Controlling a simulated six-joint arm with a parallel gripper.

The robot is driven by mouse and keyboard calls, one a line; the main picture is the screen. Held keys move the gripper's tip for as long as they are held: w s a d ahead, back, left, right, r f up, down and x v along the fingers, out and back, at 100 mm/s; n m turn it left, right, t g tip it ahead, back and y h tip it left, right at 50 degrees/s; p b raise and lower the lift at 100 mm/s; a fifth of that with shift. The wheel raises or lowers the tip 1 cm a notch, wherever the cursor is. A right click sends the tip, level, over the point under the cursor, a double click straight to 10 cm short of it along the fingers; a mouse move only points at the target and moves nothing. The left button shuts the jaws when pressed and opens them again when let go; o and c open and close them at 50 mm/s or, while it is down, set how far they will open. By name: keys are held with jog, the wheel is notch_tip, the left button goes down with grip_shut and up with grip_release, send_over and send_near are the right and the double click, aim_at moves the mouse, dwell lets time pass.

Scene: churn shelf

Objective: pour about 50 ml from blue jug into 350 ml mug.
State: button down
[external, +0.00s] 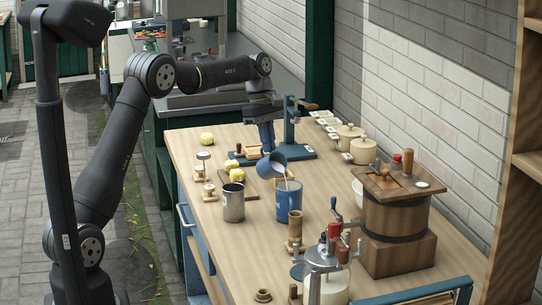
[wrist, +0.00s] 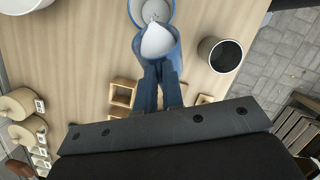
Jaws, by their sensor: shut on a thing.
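The blue jug (external: 271,166) is tilted above the blue mug (external: 288,204), with its mouth toward the mug. My gripper (external: 267,147) is shut on the jug from behind. In the wrist view my fingers (wrist: 160,78) meet at the back of the jug (wrist: 173,57), and white liquid shows inside it. The mug (wrist: 133,12) stands upright just beyond the jug's lip, with white inside. A pale streak shows between jug and mug in the external view; I cannot tell how much is flowing. The mug's level is hard to judge.
A steel cup (external: 233,204) stands left of the mug; it also shows in the wrist view (wrist: 222,55). A wooden churn (external: 395,217) and a crank-topped pot (external: 328,270) stand at the front right. Lidded pots (external: 362,150) line the back right. Yellow lumps (external: 236,175) lie near the cup.

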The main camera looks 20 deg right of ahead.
jog(key=shift+s+d+r+t+y+p, duration=0.3)
jog(key=shift+s+t+p, duration=0.15)
jog(key=shift+t, duration=0.15)
jog(key=shift+s+d+r+t+y+p, duration=0.15)
jog(key=shift+s+r+t+y+p, duration=0.15)
jog(key=shift+s+t, duration=0.25)
dwell(0.9)
jog(key=shift+w+a+f+g+h, duration=0.3)
jog(key=shift+w+g, duration=0.15)
jog(key=shift+w, duration=0.1)
jog(key=shift+w+a+f+g+h, duration=0.25)
jog(key=shift+w+g, duration=0.15)
jog(key=shift+w, duration=0.1)
jog(key=shift+w+f+g, duration=0.25)
jog(key=shift+g, duration=0.15)
jog(key=shift+g+h, duration=0.25)
jog(key=shift+g, duration=0.05)
jog(key=shift+w+a+f+g+h, duration=0.3)
jog(key=shift+w+f+g, duration=0.15)
jog(key=shift+g, duration=0.05)
jog(key=w+a+f+g+h+b, duration=0.2)
jog(key=w+a+f+g+h, duration=0.1)
jog(key=w+f+g, duration=0.3)
jog(key=shift+w+a+f+g+h, duration=0.25)
jog(key=shift+w+a+g, duration=0.55)
jog(key=shift+w, duration=0.45)
jog(key=shift+d, duration=0.15)
jog(key=shift+r, duration=0.1)
